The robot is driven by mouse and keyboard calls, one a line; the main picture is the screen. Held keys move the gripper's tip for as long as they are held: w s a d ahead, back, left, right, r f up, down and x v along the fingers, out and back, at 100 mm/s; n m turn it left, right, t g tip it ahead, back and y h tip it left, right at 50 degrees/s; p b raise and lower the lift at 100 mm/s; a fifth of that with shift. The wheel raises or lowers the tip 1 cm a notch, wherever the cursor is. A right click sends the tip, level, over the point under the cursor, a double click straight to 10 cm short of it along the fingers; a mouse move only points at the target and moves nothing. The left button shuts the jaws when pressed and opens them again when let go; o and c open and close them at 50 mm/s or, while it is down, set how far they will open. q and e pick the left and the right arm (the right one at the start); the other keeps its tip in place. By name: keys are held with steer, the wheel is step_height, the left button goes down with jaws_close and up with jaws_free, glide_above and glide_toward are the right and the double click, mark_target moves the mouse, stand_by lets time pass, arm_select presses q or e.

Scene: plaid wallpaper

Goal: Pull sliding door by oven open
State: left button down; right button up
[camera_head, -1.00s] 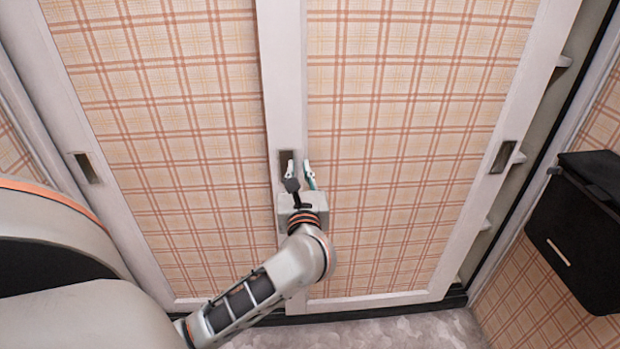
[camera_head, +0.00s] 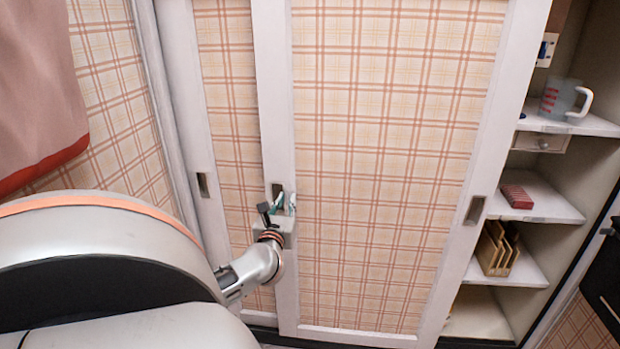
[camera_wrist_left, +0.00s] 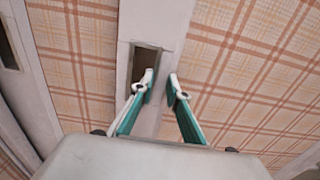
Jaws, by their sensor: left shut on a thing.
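The sliding door (camera_head: 390,150) has plaid panelling and a white frame. It stands partly open, with a shelf opening along its right side. My left gripper (camera_head: 284,198) is at the door's left stile, by a dark recessed handle (camera_head: 277,187). In the left wrist view, one teal finger of the gripper (camera_wrist_left: 160,82) reaches into the handle recess (camera_wrist_left: 144,62). The other finger is at the stile's right side, so the jaws are shut on the strip between. A second plaid door (camera_head: 228,110) shows to the left, partly covered. My right gripper is out of view.
The open cupboard holds a measuring cup (camera_head: 565,100), a red box (camera_head: 517,196) and a wooden rack (camera_head: 496,250) on shelves. A black appliance (camera_head: 603,285) is at the right edge. A pink cloth (camera_head: 40,90) hangs at upper left.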

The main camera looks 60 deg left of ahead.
arm_select(q)
steer(key=s+a+p, duration=0.3)
steer(key=s+a, duration=0.8)
steer(key=s, duration=0.2)
steer(key=shift+p, duration=0.35)
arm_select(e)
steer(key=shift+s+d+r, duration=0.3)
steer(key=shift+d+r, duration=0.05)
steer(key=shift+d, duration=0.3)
arm_select(q)
steer(key=shift+f, duration=0.1)
steer(key=c, duration=2)
jaws_free()
steer(key=shift+o, duration=0.2)
steer(key=v, duration=1.2)
